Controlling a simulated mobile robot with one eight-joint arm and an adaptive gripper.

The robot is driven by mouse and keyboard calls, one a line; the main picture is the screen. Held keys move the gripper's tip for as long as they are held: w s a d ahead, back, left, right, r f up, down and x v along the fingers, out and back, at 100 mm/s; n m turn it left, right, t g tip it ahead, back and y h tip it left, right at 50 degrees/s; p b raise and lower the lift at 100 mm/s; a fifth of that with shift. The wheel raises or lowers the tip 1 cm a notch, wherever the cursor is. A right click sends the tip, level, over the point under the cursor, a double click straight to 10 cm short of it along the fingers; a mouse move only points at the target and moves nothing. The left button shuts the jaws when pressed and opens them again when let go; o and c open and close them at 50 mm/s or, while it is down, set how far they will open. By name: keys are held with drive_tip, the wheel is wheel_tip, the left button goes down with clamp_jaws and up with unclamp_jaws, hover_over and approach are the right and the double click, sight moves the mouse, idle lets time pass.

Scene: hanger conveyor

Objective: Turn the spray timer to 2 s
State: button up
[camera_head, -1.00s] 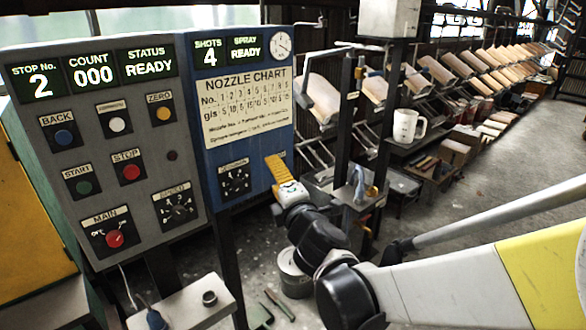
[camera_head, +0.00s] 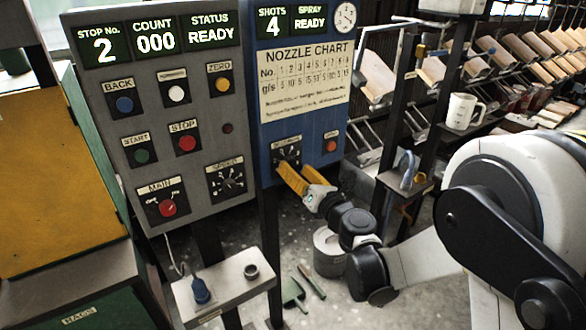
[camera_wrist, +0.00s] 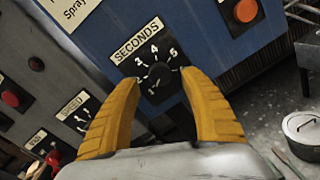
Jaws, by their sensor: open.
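The spray timer is a black dial (camera_wrist: 155,78) labelled SECONDS on the blue panel, with marks from 1 to 5 around its knob. In the wrist view the knob sits between and just beyond my gripper's yellow fingers (camera_wrist: 160,88). My gripper is open, with one finger on each side of the dial, and does not hold the knob. I cannot tell which mark the knob points to. In the head view the dial (camera_head: 287,152) is low on the blue panel, and my gripper (camera_head: 291,180) is just below it.
The grey panel (camera_head: 196,120) at left carries a SPEED dial (camera_head: 228,180) and several buttons. A small stand (camera_head: 228,283) and a lidded pot (camera_head: 328,252) are below.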

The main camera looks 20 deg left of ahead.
sight(289, 162)
drive_tip(key=shift+x, duration=1.25)
clamp_jaws()
drive_tip(key=shift+m, duration=0.3)
drive_tip(key=m, duration=0.4)
drive_tip(key=shift+b, duration=0.3)
drive_tip(key=shift+r+m+g, duration=0.1)
drive_tip(key=shift+m+g, duration=0.2)
drive_tip(key=shift+m, duration=2)
